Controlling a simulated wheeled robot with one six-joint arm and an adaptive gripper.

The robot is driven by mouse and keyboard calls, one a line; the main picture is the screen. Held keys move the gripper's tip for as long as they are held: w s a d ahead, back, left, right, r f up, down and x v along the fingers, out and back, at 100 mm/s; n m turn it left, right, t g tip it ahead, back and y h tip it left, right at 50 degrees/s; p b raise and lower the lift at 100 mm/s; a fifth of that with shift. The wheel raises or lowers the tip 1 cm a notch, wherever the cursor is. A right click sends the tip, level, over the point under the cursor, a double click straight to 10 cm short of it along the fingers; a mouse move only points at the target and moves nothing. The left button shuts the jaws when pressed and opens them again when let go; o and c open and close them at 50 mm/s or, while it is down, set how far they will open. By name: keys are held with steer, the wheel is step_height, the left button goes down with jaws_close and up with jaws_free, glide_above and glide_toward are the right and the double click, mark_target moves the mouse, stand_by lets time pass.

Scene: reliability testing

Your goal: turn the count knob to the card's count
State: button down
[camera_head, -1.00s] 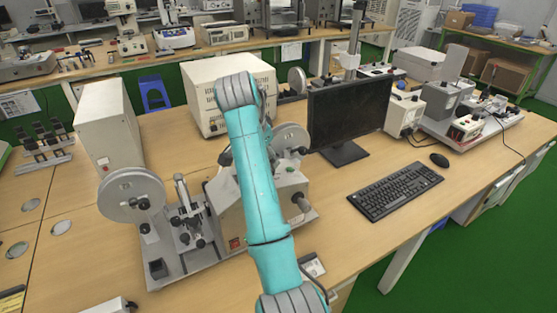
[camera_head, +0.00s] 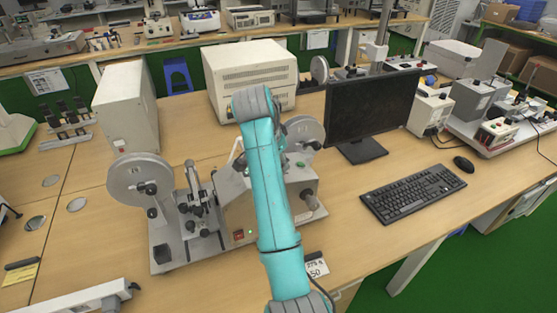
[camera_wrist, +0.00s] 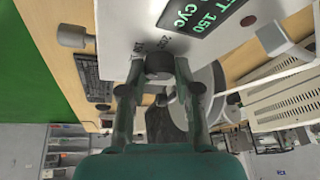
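The machine (camera_head: 232,205) stands on the bench, with a wheel (camera_head: 140,185) at its left end; my teal arm covers part of its front in the head view. In the wrist view, my gripper (camera_wrist: 160,68) has one finger on each side of a dark round knob (camera_wrist: 160,64) on the pale panel (camera_wrist: 115,35). The fingers are very close to the knob; contact is unclear. Small dial numbers lie beside it. A dark display (camera_wrist: 205,17) with green text reads "SET 150 CYC". A white card (camera_head: 317,268) is partly visible; "50" shows, its full count is unclear.
A monitor (camera_head: 371,105), keyboard (camera_head: 413,192) and mouse (camera_head: 464,164) stand right of the machine. A pale box (camera_head: 127,105) and a larger cabinet (camera_head: 249,78) stand behind it.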

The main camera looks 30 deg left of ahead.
steer(key=shift+n, duration=0.3)
steer(key=n, duration=0.1)
steer(key=n+y, duration=0.2)
steer(key=shift+d+f+n, duration=0.1)
steer(key=shift+d+n, duration=0.15)
steer(key=shift+n, duration=0.05)
steer(key=n+y, duration=0.1)
steer(key=n, duration=0.1)
steer(key=n+y, duration=0.2)
steer(key=n, duration=0.1)
steer(key=shift+d+g, duration=0.2)
steer(key=shift+g, duration=0.1)
steer(key=n+g+y, duration=0.1)
steer(key=n, duration=0.1)
steer(key=n+g+y, duration=0.1)
steer(key=n, duration=0.2)
steer(key=shift+w+d+n+y, duration=0.15)
steer(key=shift+w+n+y, duration=0.05)
steer(key=shift+n+y, duration=0.1)
steer(key=shift+w+f+n+g+y, duration=0.1)
steer(key=shift+n+g+y, duration=0.15)
steer(key=shift+n+g, duration=0.7)
steer(key=shift+w+n+g+y, duration=0.1)
steer(key=shift+n+g+y, duration=0.25)
steer(key=shift+n, duration=1)
steer(key=c, duration=0.8)
jaws_free()
